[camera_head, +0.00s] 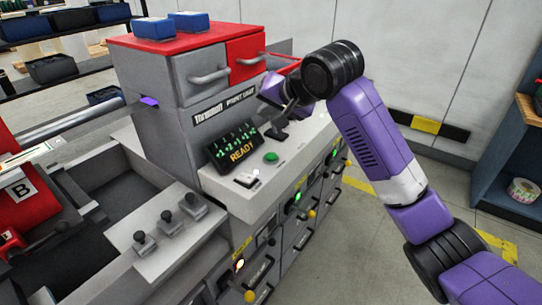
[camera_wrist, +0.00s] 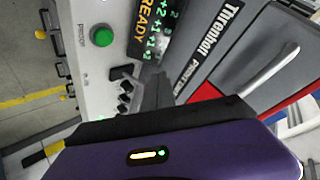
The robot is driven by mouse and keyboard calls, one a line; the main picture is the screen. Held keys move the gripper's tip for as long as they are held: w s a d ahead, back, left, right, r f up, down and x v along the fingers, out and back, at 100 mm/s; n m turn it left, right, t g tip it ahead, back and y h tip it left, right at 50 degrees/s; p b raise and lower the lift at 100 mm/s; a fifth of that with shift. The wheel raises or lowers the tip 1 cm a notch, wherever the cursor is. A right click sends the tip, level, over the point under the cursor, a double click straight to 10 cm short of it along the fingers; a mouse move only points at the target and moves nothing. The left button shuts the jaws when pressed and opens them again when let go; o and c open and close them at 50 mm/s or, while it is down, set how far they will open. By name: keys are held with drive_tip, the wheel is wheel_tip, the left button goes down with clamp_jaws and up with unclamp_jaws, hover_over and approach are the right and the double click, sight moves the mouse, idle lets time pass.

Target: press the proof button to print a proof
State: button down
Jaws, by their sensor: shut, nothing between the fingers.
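A round green button (camera_head: 271,157) sits on the light sloped panel of the grey print unit, right of a tilted black display (camera_head: 238,147) that reads READY. In the wrist view the green button (camera_wrist: 102,36) is upper left, with a small printed label beside it that I cannot read surely. The display (camera_wrist: 146,28) is next to it. My gripper (camera_head: 285,117) is shut and empty, above the panel behind the green button and apart from it. In the wrist view my gripper (camera_wrist: 153,76) points toward the panel near the display's lower edge.
A black switch (camera_wrist: 122,72) and several dark knobs stand on the panel near my fingers. A white control (camera_head: 246,179) lies left of the green button. Several grey knobs (camera_head: 168,222) are at the lower left.

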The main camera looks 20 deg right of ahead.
drive_tip(key=shift+s+d+f+m+g+h, duration=0.3)
drive_tip(key=shift+s+d+m+g, duration=0.25)
drive_tip(key=shift+d, duration=0.2)
drive_tip(key=shift+f, duration=0.1)
drive_tip(key=b, duration=0.6)
hover_over(273, 157)
wheel_tip(273, 157, down, 7)
drive_tip(key=shift+a+r, duration=0.1)
drive_tip(key=shift+f, duration=0.9)
drive_tip(key=shift+f, duration=0.15)
idle(0.6)
drive_tip(key=shift+f, duration=0.3)
drive_tip(key=shift+f, duration=0.5)
idle(0.9)
drive_tip(key=shift+r+p, duration=0.9)
drive_tip(key=shift+r, duration=0.05)
